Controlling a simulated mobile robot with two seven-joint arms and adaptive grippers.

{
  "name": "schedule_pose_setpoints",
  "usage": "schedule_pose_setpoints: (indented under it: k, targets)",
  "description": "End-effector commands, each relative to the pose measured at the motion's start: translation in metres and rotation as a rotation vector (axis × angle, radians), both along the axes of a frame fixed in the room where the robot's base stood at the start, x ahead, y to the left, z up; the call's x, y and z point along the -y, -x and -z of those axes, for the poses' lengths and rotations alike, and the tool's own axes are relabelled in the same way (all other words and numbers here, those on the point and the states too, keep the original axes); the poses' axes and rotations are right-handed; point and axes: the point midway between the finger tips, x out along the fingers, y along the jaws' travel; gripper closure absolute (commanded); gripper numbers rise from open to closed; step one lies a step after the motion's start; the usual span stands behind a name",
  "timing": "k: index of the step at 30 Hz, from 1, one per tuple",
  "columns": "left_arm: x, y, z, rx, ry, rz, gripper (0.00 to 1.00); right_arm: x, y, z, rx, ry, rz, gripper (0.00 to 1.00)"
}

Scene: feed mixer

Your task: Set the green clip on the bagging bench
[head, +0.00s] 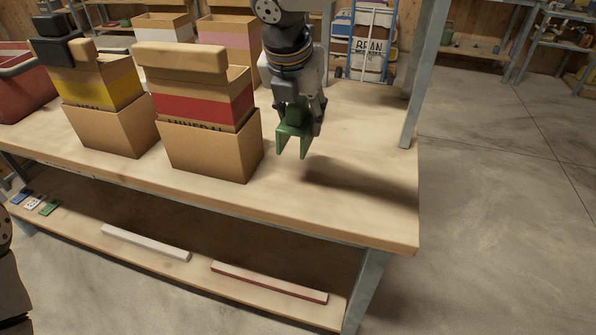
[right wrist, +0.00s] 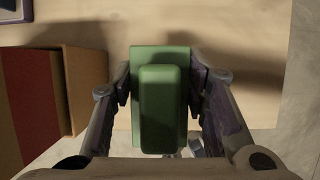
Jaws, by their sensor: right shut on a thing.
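The green clip (head: 293,135) hangs from my right gripper (head: 301,108) in the head view, its open side pointing down. My right gripper is shut on it. In the right wrist view the clip (right wrist: 163,105) sits between the two fingers of the gripper (right wrist: 162,85). The clip is over the right part of the bagging bench (head: 350,165), apparently above the wooden top, with a shadow on the wood to its right. Whether the clip touches the wood cannot be told. At the left edge of the head view a dark part of my left arm shows; its gripper is out of view.
A box with a red band (head: 205,110) stands just left of the clip. A box with a yellow band (head: 105,95) stands further left. A metal post (head: 424,75) rises at the bench's right end. The bench top right of the clip is clear.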

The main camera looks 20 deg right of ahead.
Motion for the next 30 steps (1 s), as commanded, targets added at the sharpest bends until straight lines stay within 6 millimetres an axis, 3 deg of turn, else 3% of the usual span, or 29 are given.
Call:
schedule_pose_setpoints:
  k: [3,12,22,23,25,30]
  targets:
    - [0.000,0.002,0.002,-0.007,0.000,0.000,0.60,0.000,0.001,0.028,-0.007,0.002,0.001,0.78]
    - [0.000,0.006,0.006,-0.022,0.000,0.000,0.60,0.000,0.001,0.085,-0.006,0.000,-0.002,0.78]
    - [0.000,0.006,0.005,-0.020,0.000,0.000,0.60,0.000,0.001,0.088,-0.003,-0.001,-0.001,0.78]
    - [0.000,0.006,0.005,-0.020,0.000,0.000,0.60,0.000,0.001,0.088,-0.002,-0.002,-0.001,0.55]
    - [0.000,0.006,0.005,-0.020,0.000,0.000,0.60,0.000,0.001,0.088,-0.002,-0.002,-0.001,0.39]
    - [0.000,0.006,0.006,-0.020,0.000,0.000,0.60,0.000,0.001,0.088,-0.002,-0.002,-0.001,0.39]
